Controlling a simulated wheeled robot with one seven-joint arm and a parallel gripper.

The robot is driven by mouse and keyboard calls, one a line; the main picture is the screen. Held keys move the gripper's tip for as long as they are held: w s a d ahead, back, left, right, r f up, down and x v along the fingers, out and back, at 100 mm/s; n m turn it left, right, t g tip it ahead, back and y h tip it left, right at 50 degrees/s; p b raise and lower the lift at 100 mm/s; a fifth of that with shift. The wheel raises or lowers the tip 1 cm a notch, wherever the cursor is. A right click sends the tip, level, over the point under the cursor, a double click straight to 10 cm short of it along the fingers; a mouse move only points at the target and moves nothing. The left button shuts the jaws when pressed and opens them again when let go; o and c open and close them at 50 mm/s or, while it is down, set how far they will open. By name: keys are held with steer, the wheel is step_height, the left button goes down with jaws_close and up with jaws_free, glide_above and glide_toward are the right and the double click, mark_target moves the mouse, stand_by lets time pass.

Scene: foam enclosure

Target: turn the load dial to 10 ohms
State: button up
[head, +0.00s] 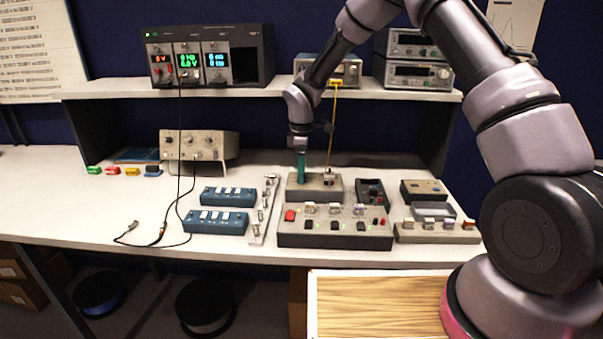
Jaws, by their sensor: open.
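My gripper (300,172) points straight down over the bench, with teal fingers at its end. It is open. The fingertips are at the left part of a small grey-brown box (328,190), which stands behind a wider grey panel. A load dial is not plainly visible. If it is on this box, my fingers hide it, and I cannot tell whether they touch it. No ohm markings are readable from here. A yellow cable (332,130) runs from an instrument on the shelf down to the right part of the box.
The wider grey panel (334,240) with a red button and switches lies just in front. Blue switch boxes (217,221) and a beige instrument (199,146) stand to the left. A black meter (372,193) is close on the right. The shelf (240,88) overhangs behind.

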steer(key=shift+f, duration=0.35)
jaws_close()
